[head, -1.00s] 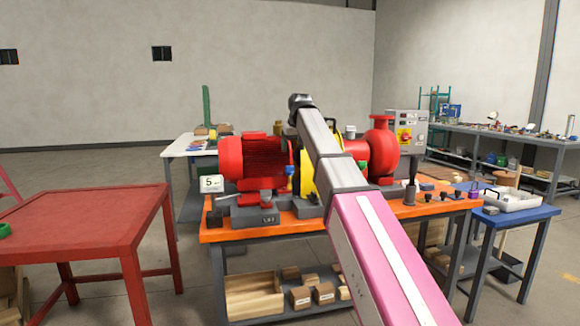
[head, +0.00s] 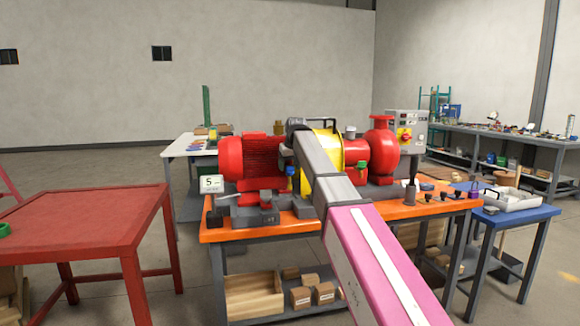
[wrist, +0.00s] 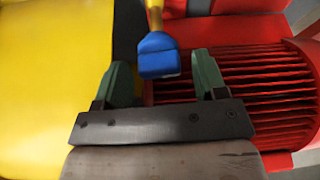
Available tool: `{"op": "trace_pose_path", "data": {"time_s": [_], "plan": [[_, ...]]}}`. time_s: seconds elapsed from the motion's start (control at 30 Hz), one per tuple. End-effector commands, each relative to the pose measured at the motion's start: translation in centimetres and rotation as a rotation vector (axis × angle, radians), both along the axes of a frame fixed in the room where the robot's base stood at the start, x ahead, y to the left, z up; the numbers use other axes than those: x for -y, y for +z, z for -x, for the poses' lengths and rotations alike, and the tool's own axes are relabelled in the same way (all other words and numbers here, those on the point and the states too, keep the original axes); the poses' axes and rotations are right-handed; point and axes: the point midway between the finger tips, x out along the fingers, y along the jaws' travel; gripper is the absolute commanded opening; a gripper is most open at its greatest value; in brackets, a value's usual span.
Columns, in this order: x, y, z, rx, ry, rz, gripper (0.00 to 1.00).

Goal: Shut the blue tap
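The blue tap (wrist: 158,56) shows in the wrist view as a blue handle on a brass-yellow stem. It sits just beyond and between the two green fingertips of my gripper (wrist: 161,78), which are apart with nothing between them but the near end of the handle. Contact cannot be made out. In the head view the blue tap (head: 290,171) is a small spot in front of the pump, left of my arm.
The red motor (wrist: 240,75) lies close on the right in the wrist view, and a yellow guard (wrist: 50,85) on the left. A red table (head: 80,215) stands left.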

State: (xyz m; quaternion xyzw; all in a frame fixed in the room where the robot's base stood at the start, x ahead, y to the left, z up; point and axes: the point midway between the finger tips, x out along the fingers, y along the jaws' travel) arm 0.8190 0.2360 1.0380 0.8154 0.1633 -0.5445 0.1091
Motion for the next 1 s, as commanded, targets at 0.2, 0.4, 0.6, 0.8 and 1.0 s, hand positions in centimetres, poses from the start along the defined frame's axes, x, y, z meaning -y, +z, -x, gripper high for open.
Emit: {"op": "trace_pose_path", "data": {"time_s": [0.2, 0.4, 0.6, 0.8, 1.0], "plan": [[0.01, 0.01, 0.01, 0.000, 0.000, 0.000, 0.19], [-0.07, 0.01, 0.04, -0.002, -0.062, 0.001, 0.19], [-0.08, 0.01, 0.05, -0.001, -0.130, 0.001, 0.19], [-0.06, 0.01, 0.04, -0.001, -0.132, 0.000, 0.19], [-0.05, 0.01, 0.04, -0.001, -0.132, 0.000, 0.68]]}}
